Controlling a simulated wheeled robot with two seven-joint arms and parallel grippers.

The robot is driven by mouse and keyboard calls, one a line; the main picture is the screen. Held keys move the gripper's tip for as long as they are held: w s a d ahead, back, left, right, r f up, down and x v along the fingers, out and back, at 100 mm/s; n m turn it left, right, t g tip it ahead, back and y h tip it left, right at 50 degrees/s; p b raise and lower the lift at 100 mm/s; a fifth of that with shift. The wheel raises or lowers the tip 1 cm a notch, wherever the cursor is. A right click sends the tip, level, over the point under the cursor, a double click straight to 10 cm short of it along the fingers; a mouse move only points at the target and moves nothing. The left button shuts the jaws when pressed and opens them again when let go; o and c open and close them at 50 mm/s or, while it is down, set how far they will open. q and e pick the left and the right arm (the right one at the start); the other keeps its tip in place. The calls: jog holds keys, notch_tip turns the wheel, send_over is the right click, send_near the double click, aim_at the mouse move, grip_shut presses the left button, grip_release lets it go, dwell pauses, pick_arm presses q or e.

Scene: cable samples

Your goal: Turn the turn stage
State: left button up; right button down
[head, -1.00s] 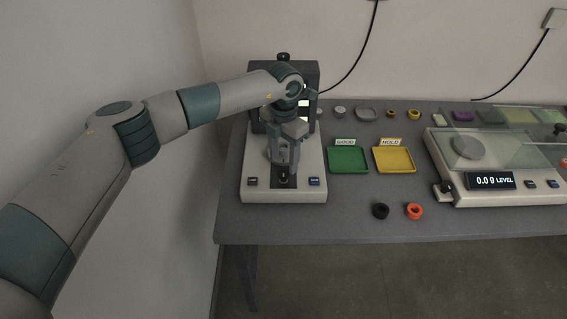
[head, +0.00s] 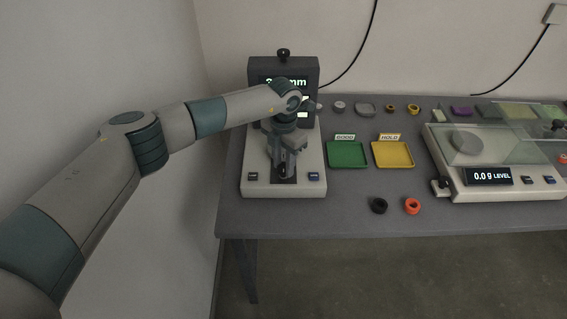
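A measuring device stands at the back left of the table, with a pale base (head: 256,189) and a dark upright display (head: 255,67). My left arm reaches over it from the left. My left gripper (head: 283,172) points down at the middle of the base, over a dark strip near its front. The arm and gripper hide the turn stage and part of the display, whose lit text ends in "mm". The gripper's fingertips are small and dark here, so I cannot tell whether they are open or hold something. My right gripper is not in view.
A green GOOD tray (head: 332,164) and a yellow HOLD tray (head: 410,163) lie right of the device. A black ring (head: 378,206) and an orange ring (head: 412,206) lie in front. A scale (head: 521,191) stands at right. Several small samples line the back.

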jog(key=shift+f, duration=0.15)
pick_arm(q)
jog(key=n+b, duration=0.3)
jog(key=shift+f, duration=0.15)
jog(key=n+b, duration=0.4)
jog(key=n, duration=0.1)
jog(key=shift+n, duration=0.4)
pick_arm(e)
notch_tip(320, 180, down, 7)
pick_arm(q)
jog(key=shift+n+b, duration=0.95)
jog(key=shift+n, duration=0.25)
jog(key=shift+r+n, duration=0.25)
jog(key=shift+n, duration=0.15)
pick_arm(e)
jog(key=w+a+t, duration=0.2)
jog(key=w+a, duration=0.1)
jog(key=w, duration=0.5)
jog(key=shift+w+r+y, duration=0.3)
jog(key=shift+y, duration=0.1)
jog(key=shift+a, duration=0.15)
pick_arm(q)
jog(key=o, duration=1.1)
